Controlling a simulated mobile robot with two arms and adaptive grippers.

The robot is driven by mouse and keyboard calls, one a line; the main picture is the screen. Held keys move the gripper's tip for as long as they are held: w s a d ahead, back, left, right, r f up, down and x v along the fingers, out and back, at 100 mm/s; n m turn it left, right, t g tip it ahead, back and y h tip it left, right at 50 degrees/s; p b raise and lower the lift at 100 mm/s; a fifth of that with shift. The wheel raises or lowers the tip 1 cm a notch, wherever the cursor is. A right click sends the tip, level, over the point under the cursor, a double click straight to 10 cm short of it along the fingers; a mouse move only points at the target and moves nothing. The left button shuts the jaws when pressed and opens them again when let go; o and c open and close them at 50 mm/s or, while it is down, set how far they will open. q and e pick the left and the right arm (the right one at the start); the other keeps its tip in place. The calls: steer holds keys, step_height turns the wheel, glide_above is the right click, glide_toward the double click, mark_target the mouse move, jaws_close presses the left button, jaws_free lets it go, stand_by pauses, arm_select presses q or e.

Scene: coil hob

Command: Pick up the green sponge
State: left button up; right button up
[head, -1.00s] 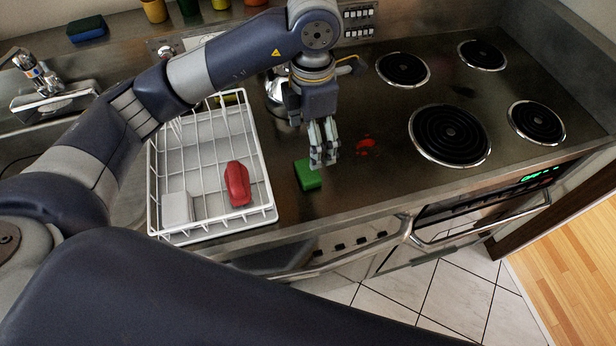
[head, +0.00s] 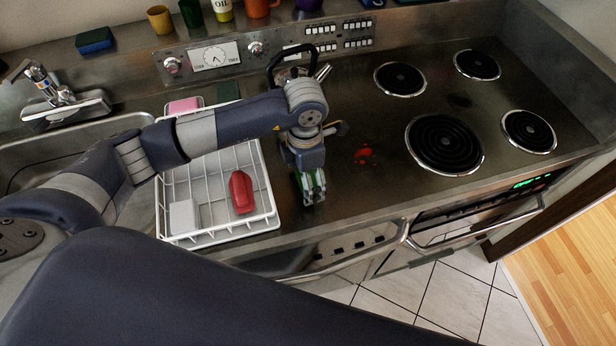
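The green sponge (head: 299,183) is on the dark steel worktop, just right of the white dish rack. It is mostly hidden by my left gripper (head: 312,197), and only slivers of green show at the fingers. My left gripper points down with its fingers low at the sponge, around or against it. I cannot tell whether the fingers are closed on it. My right gripper is not in the head view.
The white dish rack (head: 222,239) holds a red item (head: 241,191) and a pale block (head: 184,217). A kettle (head: 290,73) stands behind my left gripper. A red stain (head: 363,154) and coil burners (head: 444,143) lie right. A blue sponge (head: 95,41) sits on the back ledge.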

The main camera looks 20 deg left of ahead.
arm_select(q)
steer(key=c, duration=0.9)
steer(key=shift+r, duration=0.1)
steer(key=shift+w+r+b, duration=0.1)
steer(key=shift+r+b, duration=0.15)
steer(key=shift+b, duration=0.15)
steer(key=shift+d+r+b, duration=0.25)
steer(key=shift+r+b, duration=0.25)
steer(key=shift+r, duration=0.15)
steer(key=shift+d+r+b, duration=0.2)
steer(key=shift+r+b, duration=0.25)
steer(key=shift+r, duration=0.15)
steer(key=s+d+b, duration=0.1)
steer(key=d, duration=0.3)
steer(key=s+d+r+b, duration=0.1)
steer(key=d+b, duration=0.1)
steer(key=d, duration=0.3)
steer(key=s+d+b, duration=0.1)
steer(key=d+b, duration=0.1)
steer(key=d, duration=0.3)
steer(key=shift+s+r, duration=0.25)
steer(key=shift+s, duration=0.05)
steer(key=shift+s+d+r, duration=0.1)
steer(key=shift+s+d, duration=0.05)
steer(key=shift+d, duration=0.25)
